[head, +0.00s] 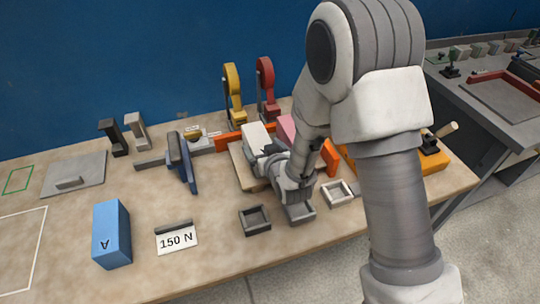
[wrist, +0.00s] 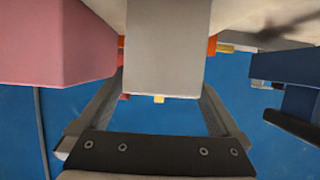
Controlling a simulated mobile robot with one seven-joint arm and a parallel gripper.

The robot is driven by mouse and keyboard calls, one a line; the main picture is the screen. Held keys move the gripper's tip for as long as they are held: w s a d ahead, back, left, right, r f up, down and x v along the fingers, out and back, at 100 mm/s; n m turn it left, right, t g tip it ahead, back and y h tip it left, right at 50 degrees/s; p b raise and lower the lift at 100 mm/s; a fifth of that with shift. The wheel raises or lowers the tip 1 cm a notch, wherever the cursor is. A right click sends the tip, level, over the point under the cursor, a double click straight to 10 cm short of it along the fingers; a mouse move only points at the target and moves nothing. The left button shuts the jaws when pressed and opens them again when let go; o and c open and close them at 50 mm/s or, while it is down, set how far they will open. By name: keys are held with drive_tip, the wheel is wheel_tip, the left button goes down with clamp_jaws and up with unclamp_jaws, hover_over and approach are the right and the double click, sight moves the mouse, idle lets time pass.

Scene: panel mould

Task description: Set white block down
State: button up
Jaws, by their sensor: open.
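The white block (head: 256,137) stands on a wooden board (head: 242,172) near the middle of the bench. In the wrist view the white block (wrist: 168,48) fills the space between my fingers. My gripper (head: 268,156) is at the block's near side, with its jaws open and a finger to either side of the block.
An orange fence (head: 231,139) runs behind the board. A blue clamp (head: 183,162) stands to the left. Yellow (head: 233,90) and red (head: 267,85) upright tools stand behind. A blue block (head: 111,234), a "150 N" card (head: 176,240) and small trays (head: 255,220) lie in front.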

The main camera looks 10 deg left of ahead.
drive_tip(key=v, duration=0.9)
drive_tip(key=s+d+r+m+g+h, duration=0.25)
drive_tip(key=d+r+h, duration=0.25)
drive_tip(key=d+r, duration=0.85)
drive_tip(key=s+d+r+m+g+h, duration=0.1)
drive_tip(key=s+d+r+m, duration=0.1)
drive_tip(key=s+d, duration=0.3)
drive_tip(key=s+d+r+m+g+h, duration=0.1)
drive_tip(key=s+d, duration=0.4)
drive_tip(key=s, duration=0.5)
drive_tip(key=shift+s+d+r+m+g, duration=0.2)
drive_tip(key=shift+d+r+m+g, duration=0.2)
drive_tip(key=shift+r+g, duration=0.45)
drive_tip(key=shift+r, duration=0.2)
